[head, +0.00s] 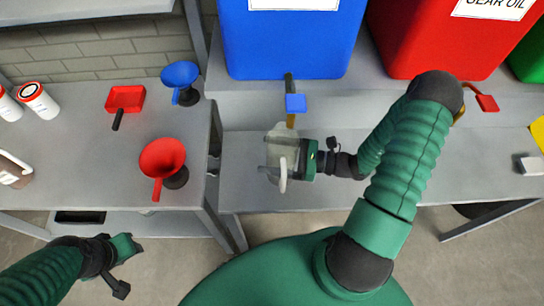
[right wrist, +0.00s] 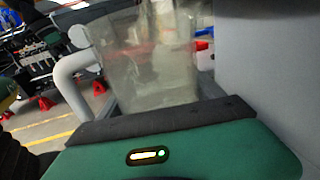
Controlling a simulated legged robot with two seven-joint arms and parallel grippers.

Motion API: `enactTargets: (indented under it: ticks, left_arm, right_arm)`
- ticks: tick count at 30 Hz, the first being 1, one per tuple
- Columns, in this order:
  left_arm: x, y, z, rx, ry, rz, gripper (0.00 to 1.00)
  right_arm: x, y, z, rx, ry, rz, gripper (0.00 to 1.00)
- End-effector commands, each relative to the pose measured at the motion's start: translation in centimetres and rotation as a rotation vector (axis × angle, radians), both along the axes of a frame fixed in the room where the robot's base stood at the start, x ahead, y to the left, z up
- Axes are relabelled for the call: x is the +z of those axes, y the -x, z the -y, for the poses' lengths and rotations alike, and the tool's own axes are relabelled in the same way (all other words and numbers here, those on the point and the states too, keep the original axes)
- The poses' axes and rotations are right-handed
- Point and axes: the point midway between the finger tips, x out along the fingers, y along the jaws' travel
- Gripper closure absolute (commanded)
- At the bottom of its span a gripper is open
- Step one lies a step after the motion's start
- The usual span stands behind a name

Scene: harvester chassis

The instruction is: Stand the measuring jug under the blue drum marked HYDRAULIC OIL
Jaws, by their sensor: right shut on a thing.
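The measuring jug (head: 283,148) is clear and translucent with a pale handle. It looks upright, just below and slightly left of the spout of the blue drum (head: 290,50); I cannot tell whether its base touches the bench. My right gripper (head: 300,160) is shut on it from the right. In the right wrist view the jug (right wrist: 150,60) rises beyond the gripper's dark pad, handle at left. The drum's white label is cut off, so its words are unseen. Its tap (head: 295,103) has a blue handle. My left gripper (head: 122,248) is at lower left, fingers unclear.
A red drum (head: 415,40) marked GEAR OIL stands to the right, with a red tap (head: 486,103). The lower bench (head: 240,165) is clear left of the jug. The left table (head: 70,165) holds a red funnel (head: 162,158), a blue funnel (head: 180,76) and bottles.

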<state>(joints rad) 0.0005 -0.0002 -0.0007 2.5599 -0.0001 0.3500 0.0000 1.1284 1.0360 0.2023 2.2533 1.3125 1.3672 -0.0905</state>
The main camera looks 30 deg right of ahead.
Motion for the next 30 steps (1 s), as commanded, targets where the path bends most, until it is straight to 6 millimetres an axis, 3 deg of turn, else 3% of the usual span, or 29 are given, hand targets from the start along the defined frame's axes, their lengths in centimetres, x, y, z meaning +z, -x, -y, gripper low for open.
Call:
enactTargets:
  ticks: [3,9,10,15,23,30]
  left_arm:
    - [-0.3,0.0,0.0,0.0,0.0,-0.001,0.64]
    - [-0.2,0.0,0.1,-0.002,0.0,0.0,0.64]
    - [-0.2,0.0,0.1,-0.002,0.0,0.0,0.64]
    - [-0.2,0.0,0.1,-0.001,0.0,0.0,0.64]
    - [-0.2,0.0,0.0,-0.001,0.0,0.0,0.64]
    - [-0.7,0.0,0.0,-0.001,0.0,0.0,0.64]
  right_arm:
    - [-2.2,0.0,0.4,-0.003,-0.005,-0.001,0.76]
    - [-2.4,0.0,0.6,-0.003,-0.003,0.0,0.76]
    - [-2.4,0.0,0.5,-0.003,-0.002,-0.001,0.22]
    - [-2.3,0.1,0.1,-0.002,0.001,-0.001,0.02]
    - [-2.3,0.1,0.2,-0.002,0.0,0.0,0.02]
    - [-2.6,2.1,2.8,-0.008,0.001,-0.001,0.02]
